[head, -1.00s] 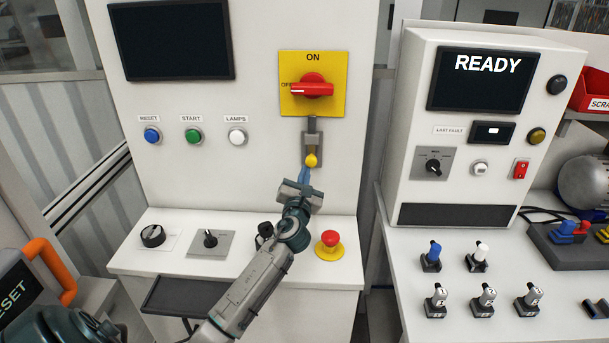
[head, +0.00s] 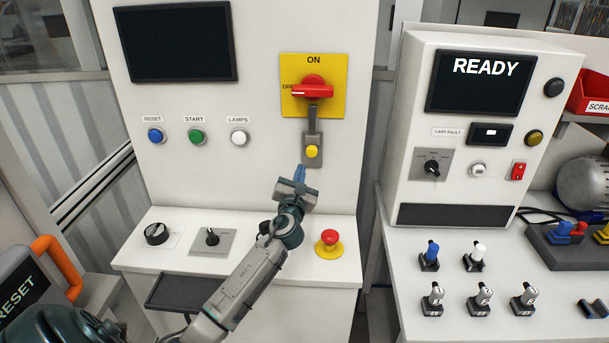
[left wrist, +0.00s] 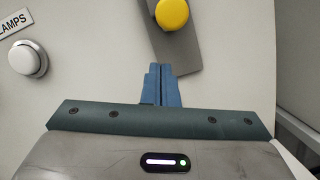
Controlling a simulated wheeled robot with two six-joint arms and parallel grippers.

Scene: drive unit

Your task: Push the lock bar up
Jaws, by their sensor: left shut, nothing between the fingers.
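The lock bar (head: 312,118) is a dark grey upright strip with a round yellow knob (head: 312,151), on a grey plate below the red rotary switch (head: 312,89). The bar's upper end reaches the lower part of the switch's yellow plate. The knob sits around mid-plate and shows at the top of the left wrist view (left wrist: 172,14). My left gripper (head: 300,172), with blue fingers, is shut and empty. Its tips are just below and left of the knob, with a visible gap in the left wrist view (left wrist: 162,82). My right gripper is not in view.
A red emergency button (head: 329,240) stands on the ledge right of my left arm. A black knob (head: 157,233) and a selector (head: 211,237) are on its left. The white lamps button (head: 239,138) is left of the lock bar. The panel between is clear.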

